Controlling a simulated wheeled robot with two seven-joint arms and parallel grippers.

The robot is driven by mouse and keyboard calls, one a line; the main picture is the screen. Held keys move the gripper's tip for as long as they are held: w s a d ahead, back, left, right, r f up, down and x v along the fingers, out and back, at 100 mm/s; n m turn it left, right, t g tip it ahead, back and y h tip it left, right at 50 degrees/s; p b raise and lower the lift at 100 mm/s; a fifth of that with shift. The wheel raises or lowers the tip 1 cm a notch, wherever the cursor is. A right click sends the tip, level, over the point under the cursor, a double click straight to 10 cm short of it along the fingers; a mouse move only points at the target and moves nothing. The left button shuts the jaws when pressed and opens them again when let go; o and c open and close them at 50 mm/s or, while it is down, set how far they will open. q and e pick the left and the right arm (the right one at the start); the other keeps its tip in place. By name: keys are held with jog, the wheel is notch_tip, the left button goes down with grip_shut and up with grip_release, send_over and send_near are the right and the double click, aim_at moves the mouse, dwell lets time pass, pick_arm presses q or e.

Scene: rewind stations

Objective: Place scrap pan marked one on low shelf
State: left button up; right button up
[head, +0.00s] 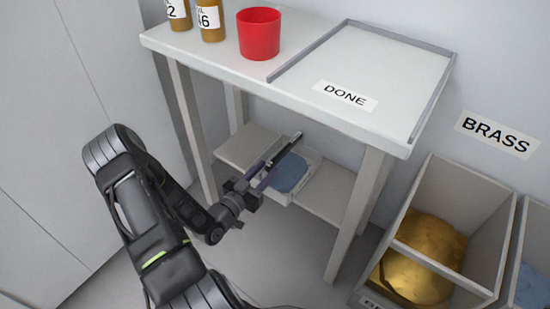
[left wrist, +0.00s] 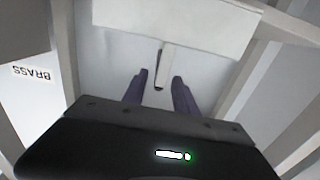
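The scrap pan (head: 309,180) is a shallow white pan with blue scrap (head: 290,172) inside. In the head view it appears to rest on the low shelf (head: 325,204) under the table. Its number mark is not readable. My left gripper (head: 284,150) reaches over the pan's left side and hides part of it. In the left wrist view my left gripper (left wrist: 160,80) has its two fingers apart. A pale handle-like bar (left wrist: 166,62) with a dark end lies between them, with a gap on each side. The pale wall (left wrist: 175,28) behind it appears to be the pan's. My right gripper is not in view.
The tabletop holds a red cup (head: 259,34), two brown labelled bottles (head: 210,22) and a rimmed area labelled DONE (head: 390,62). Table legs (head: 355,215) flank the shelf. A bin of brass-coloured scrap (head: 480,205) stands at the right. Open floor lies in front.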

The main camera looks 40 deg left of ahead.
pick_arm(q)
jog(key=s, duration=0.4)
dwell(0.5)
jog(key=s+d+f+n+g+h, duration=0.1)
jog(key=s+d+f+n+g, duration=0.15)
jog(key=d+f+g, duration=0.4)
jog(key=s+d+f+n+g, duration=0.2)
jog(key=d+f+n+g, duration=0.15)
jog(key=f, duration=0.65)
jog(key=s+d+m+g+h, duration=0.1)
jog(key=s+d+m+g, duration=0.1)
jog(key=d, duration=0.9)
jog(key=s+d+m+g+h, duration=0.2)
jog(key=s+d+g, duration=0.2)
jog(key=s+d, duration=0.3)
jog(key=d, duration=0.5)
jog(key=shift+r+g, duration=0.3)
jog(key=shift+r, duration=0.05)
